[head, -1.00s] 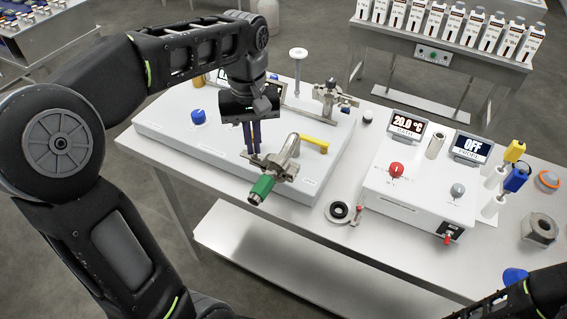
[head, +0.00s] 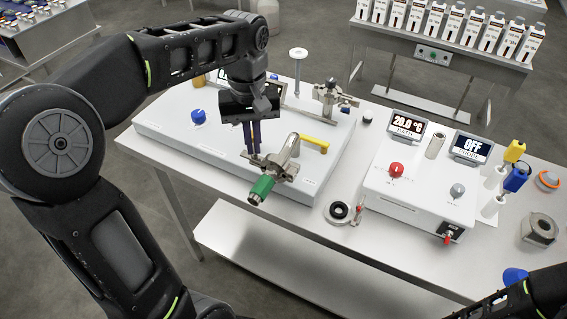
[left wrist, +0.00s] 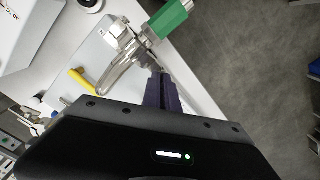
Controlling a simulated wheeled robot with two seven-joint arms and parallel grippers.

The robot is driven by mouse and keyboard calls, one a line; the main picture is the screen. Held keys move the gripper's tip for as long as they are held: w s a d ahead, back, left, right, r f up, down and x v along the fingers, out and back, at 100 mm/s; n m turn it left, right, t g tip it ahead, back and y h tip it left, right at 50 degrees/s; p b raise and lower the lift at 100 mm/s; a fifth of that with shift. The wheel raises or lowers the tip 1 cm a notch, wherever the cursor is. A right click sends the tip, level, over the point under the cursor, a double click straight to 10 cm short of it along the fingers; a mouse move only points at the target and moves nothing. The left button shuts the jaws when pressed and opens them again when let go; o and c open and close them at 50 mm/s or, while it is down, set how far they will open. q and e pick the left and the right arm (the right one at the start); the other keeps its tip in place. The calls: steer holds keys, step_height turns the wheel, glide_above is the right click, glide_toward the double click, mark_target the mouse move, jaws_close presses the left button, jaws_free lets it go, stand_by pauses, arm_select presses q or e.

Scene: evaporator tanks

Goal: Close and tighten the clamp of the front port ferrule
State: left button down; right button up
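The front port is a bent metal pipe (head: 292,146) at the front of the white panel, with a green fitting (head: 262,187) on its near end. The metal clamp (head: 276,166) sits around the joint between pipe and green fitting. It also shows in the left wrist view (left wrist: 127,42), beside the green fitting (left wrist: 170,18). My left gripper (head: 252,152) points down at the clamp's left end. Its dark purple fingers (left wrist: 158,76) are close together, with a thin metal end of the clamp at their tips. The fingers hide that end. My right gripper is out of view.
A yellow handle (head: 314,142) stands just right of the pipe. A second metal fitting (head: 330,94) stands at the panel's back. A white control box (head: 415,190) stands to the right.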

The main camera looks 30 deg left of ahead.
arm_select(q)
steer(key=shift+m, duration=1.1)
steer(key=shift+m+p, duration=0.35)
steer(key=shift+m, duration=0.75)
steer(key=shift+m, duration=1.1)
steer(key=shift+p, duration=0.3)
steer(key=shift+m, duration=1.1)
